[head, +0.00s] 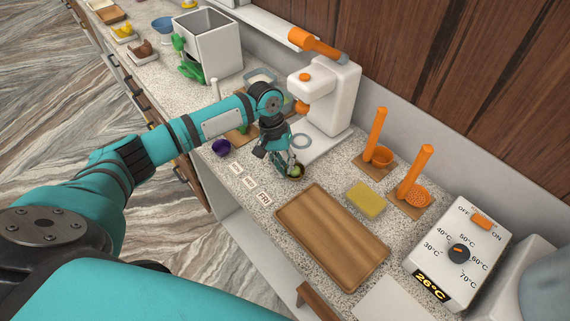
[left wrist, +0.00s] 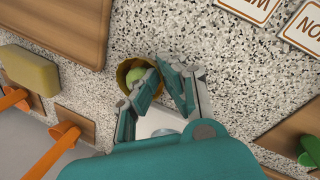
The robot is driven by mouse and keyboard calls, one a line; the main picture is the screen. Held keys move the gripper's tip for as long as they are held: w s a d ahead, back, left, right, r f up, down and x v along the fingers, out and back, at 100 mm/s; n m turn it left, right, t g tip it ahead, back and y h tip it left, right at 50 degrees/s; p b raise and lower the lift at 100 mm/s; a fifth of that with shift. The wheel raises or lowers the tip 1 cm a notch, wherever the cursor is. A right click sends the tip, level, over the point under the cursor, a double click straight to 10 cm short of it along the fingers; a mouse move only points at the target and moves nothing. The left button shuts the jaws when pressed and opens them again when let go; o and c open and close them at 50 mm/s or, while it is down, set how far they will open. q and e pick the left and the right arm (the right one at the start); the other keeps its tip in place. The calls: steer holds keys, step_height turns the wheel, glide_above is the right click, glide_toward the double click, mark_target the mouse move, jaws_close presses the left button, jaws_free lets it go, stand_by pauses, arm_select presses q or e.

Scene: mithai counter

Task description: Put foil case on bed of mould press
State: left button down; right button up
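The foil case (left wrist: 122,75) is a small gold-brown cup with a green ball (left wrist: 137,73) in it. It is on the speckled counter just in front of the mould press. My left gripper (left wrist: 163,76) reaches down at its rim, one finger over the cup and the other beside it. Whether the fingers pinch the rim is unclear. In the head view the left gripper (head: 292,168) partly hides the case. The white mould press (head: 335,95) has an orange handle and a flat bed (head: 318,148) with a grey ring (head: 301,141). My right gripper is out of view.
A wooden tray (head: 330,240), yellow sponge (head: 366,200) and orange tools (head: 378,150) on wooden boards lie to the right. Small label cards (head: 249,183) and a purple bowl (head: 221,147) are at left. A temperature box (head: 458,252) stands far right.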

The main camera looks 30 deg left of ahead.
arm_select(q)
steer(key=c, duration=1.5)
jaws_free()
